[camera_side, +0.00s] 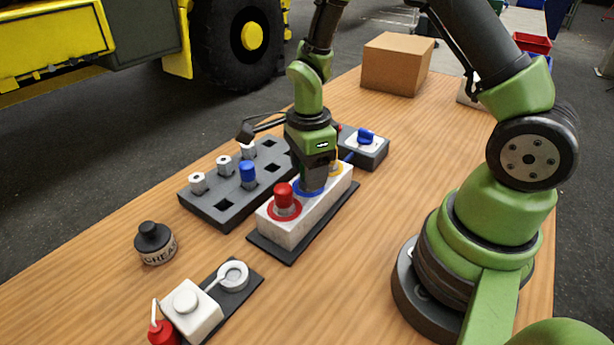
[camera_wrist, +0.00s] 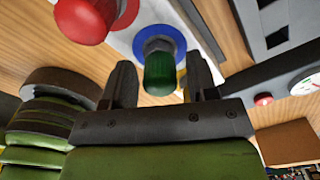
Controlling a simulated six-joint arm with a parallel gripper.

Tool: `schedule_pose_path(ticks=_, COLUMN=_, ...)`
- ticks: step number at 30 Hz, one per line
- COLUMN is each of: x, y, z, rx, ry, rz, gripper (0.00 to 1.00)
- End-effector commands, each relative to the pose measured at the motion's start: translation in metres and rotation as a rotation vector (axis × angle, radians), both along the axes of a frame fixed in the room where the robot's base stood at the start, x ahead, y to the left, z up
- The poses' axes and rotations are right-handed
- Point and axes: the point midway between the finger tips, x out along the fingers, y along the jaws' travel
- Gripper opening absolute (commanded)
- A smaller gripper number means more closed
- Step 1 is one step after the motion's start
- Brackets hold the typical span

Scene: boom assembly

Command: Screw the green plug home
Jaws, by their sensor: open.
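The green plug (camera_wrist: 158,72) stands in the blue-ringed port (camera_wrist: 178,40) of the white block (camera_side: 328,203). A grey collar shows between the plug and the ring. In the side view my gripper hides the plug. My gripper (camera_wrist: 160,66) is open, with one finger on each side of the green plug and a visible gap to each in the wrist view. In the side view my gripper (camera_side: 316,172) points down over the middle of the block, above the blue ring (camera_side: 310,187).
A red plug (camera_side: 285,197) stands close by on the block's near end; a yellow ring (camera_side: 336,167) is at its far end. A dark tray (camera_side: 206,214) holds a blue plug and several pale ones. A grease jar (camera_side: 155,243), blue-handled unit (camera_side: 365,142) and carton (camera_side: 397,65) stand around.

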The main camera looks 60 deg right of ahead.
Motion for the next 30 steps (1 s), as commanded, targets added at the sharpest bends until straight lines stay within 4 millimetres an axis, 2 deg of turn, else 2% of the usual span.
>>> schedule_pose_path(ticks=11, x=0.0, y=0.0, z=0.0, rx=0.0, ry=0.0, rz=0.075, gripper=0.53)
schedule_pose_path(ticks=24, x=0.0, y=0.0, z=0.0, rx=0.0, ry=0.0, rz=0.817, gripper=0.53)
schedule_pose_path(ticks=30, x=0.0, y=0.0, z=0.0, rx=0.0, ry=0.0, rz=1.044, gripper=0.53)
